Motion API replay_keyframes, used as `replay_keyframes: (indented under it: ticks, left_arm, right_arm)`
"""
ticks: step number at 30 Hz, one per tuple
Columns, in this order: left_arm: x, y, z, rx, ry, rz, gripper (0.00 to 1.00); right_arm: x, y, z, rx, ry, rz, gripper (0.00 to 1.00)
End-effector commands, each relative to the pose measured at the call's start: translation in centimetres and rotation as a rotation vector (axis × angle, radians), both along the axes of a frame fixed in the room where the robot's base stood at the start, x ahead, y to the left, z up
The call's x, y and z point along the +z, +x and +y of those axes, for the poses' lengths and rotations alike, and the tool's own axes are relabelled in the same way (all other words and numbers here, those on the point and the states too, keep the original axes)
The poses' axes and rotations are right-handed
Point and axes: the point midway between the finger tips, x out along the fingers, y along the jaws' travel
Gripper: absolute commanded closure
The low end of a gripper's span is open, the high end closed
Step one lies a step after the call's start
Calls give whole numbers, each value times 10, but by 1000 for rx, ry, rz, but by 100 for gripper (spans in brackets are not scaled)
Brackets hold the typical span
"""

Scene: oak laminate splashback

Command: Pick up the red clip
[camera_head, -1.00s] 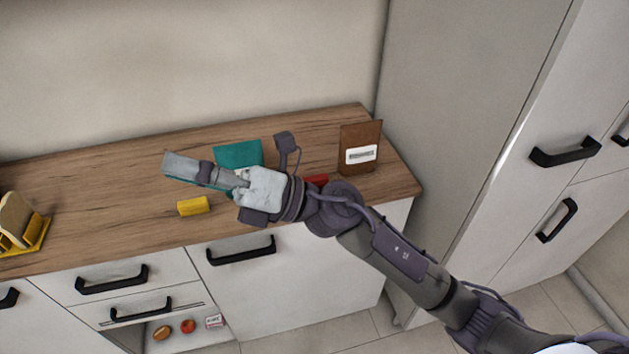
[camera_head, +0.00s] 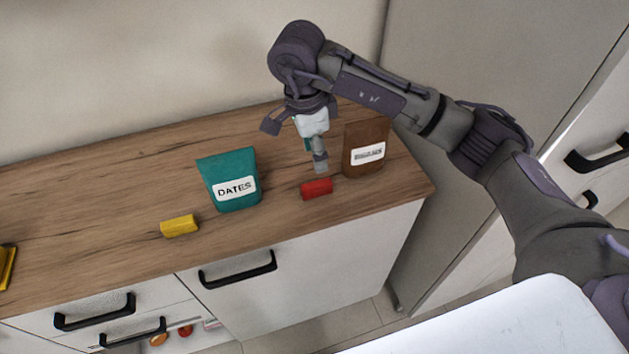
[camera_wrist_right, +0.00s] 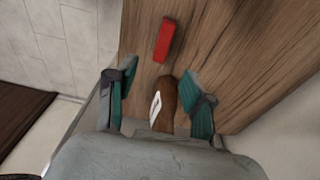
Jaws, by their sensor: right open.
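The red clip (camera_head: 317,189) lies on the wooden counter, in front of and to the left of the brown bag. It also shows in the right wrist view (camera_wrist_right: 164,40), ahead of the fingers and clear of them. My right gripper (camera_head: 321,168) points down just behind the clip, near the brown bag. In the right wrist view its two teal-padded fingers (camera_wrist_right: 158,105) are spread apart with nothing held between them. My left gripper is not in view.
A teal bag labelled DATES (camera_head: 230,180) stands left of the clip. A brown bag (camera_head: 366,150) stands close on the right, and it also shows between the fingers in the wrist view (camera_wrist_right: 164,100). A yellow clip (camera_head: 180,226) lies further left. Drawers are below.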

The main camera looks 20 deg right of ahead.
Motion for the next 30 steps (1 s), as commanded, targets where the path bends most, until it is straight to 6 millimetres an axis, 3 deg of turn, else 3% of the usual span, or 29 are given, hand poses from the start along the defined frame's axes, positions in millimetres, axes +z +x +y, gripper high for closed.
replay_keyframes:
  ticks: [3, 6, 10, 18, 24, 30]
  left_arm:
    - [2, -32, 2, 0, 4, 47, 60]
    - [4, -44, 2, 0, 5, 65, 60]
    - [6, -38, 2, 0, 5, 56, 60]
    - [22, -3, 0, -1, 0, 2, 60]
    - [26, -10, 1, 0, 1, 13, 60]
    - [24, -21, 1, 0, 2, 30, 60]
  right_arm:
    - [-25, -1, -3, -1, 2, 6, 48]
    - [-41, 0, -4, 0, 3, 4, 48]
    - [-54, 0, -5, 1, 3, 1, 48]
    - [-81, 1, -3, 0, 4, 6, 48]
    - [-106, 2, -5, 0, 5, 2, 48]
    - [-110, 2, -5, 2, 5, 0, 48]
